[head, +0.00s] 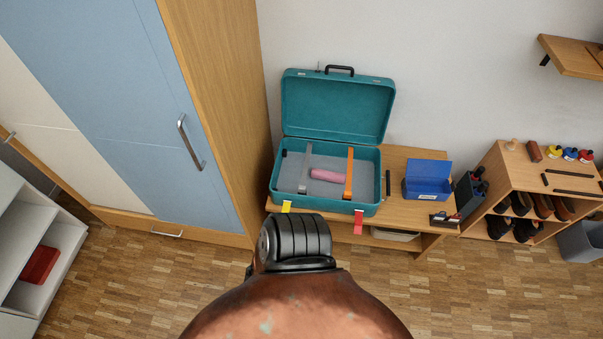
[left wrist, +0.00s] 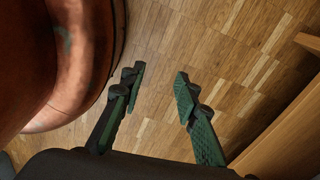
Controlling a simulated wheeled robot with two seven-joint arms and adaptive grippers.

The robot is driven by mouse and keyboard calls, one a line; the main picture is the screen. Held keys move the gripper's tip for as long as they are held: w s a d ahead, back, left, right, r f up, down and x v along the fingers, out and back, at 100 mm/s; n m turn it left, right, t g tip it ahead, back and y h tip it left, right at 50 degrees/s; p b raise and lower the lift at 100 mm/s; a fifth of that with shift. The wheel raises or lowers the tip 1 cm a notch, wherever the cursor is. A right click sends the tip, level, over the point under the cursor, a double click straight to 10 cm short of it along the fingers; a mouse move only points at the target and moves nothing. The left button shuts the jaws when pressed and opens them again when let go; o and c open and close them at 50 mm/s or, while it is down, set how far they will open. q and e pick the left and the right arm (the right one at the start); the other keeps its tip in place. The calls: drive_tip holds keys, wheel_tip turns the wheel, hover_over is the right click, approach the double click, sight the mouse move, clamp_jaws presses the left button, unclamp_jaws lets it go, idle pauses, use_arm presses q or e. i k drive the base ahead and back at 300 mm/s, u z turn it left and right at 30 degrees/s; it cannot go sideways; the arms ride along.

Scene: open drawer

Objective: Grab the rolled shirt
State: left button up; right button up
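The rolled shirt is a pink roll (head: 328,175) lying on the grey lining of an open teal suitcase (head: 325,207). It lies crosswise between a grey strap (head: 305,168) and an orange strap (head: 349,172); its right end meets the orange strap. The suitcase stands on a wooden bench with its lid up against the wall. In the left wrist view my left gripper (left wrist: 158,85) is open and empty, with wood floor beyond its fingers. The shirt is not in that view. Neither gripper shows in the head view, and my right gripper is in neither view.
A tall blue-doored cabinet (head: 110,90) stands close to the suitcase's left. An open blue box (head: 427,186) sits on the bench (head: 395,213) to its right. A shoe shelf (head: 520,172) is farther right. The parquet floor in front is clear.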

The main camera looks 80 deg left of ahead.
sight(325, 175)
drive_tip(key=u, duration=3)
drive_tip(key=k, duration=1.15)
drive_tip(key=z, duration=0.4)
drive_tip(key=i, duration=1.5)
drive_tip(key=u, duration=0.5)
